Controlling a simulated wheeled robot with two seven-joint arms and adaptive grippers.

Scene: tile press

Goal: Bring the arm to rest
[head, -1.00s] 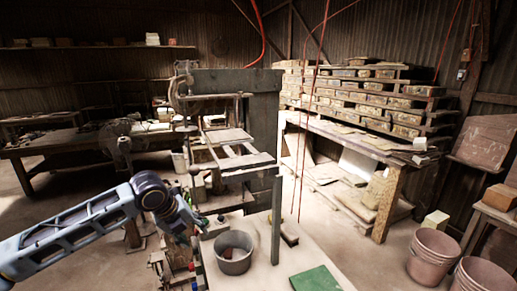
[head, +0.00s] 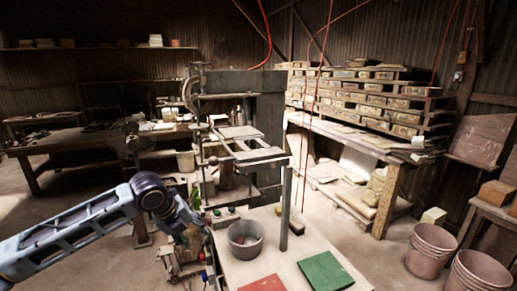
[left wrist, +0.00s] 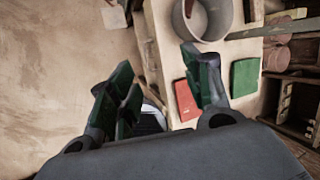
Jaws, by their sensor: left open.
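My left arm comes in from the left in the head view, with my left gripper (head: 198,232) beside the left edge of the pale press table (head: 306,250). In the left wrist view, the two dark green fingers of my left gripper (left wrist: 158,62) stand apart with nothing between them. The press (head: 262,110) has a tall dark frame and stands behind the table's front part. My right gripper is in neither view.
On the table are a grey pot (head: 245,242), a red tile (head: 262,284) and a green tile (head: 325,272). Two pinkish buckets (head: 430,250) stand on the floor at the right. A long bench (head: 75,142) is at the back left.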

